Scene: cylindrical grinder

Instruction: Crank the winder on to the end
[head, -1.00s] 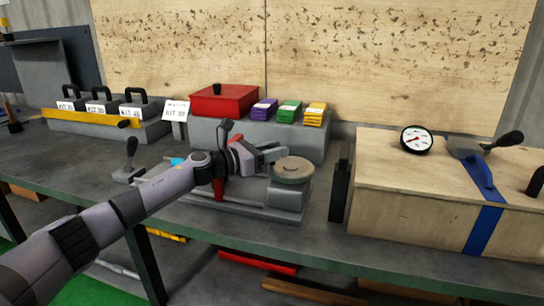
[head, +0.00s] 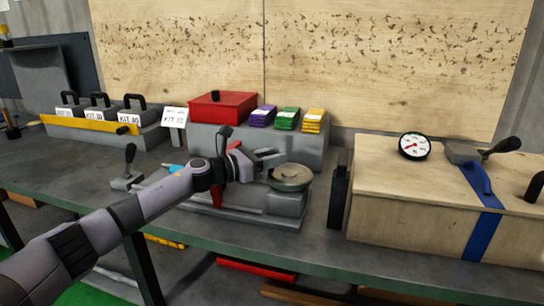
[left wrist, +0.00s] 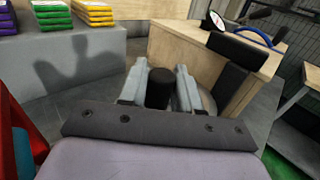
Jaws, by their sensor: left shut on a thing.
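The winder is a grey machine on the bench with a round, pale-topped disc (head: 290,177) at its right end. The knob is hidden by the fingers in the head view. My forearm and wrist cover much of the winder's left part. My right gripper is not in view.
A grey block behind carries a red box (head: 223,106) and purple, green and yellow packs (head: 286,118). A wooden crate (head: 400,207) with a gauge (head: 414,145) and blue strap stands to the right. A small black-handled lever (head: 129,160) stands left of the winder.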

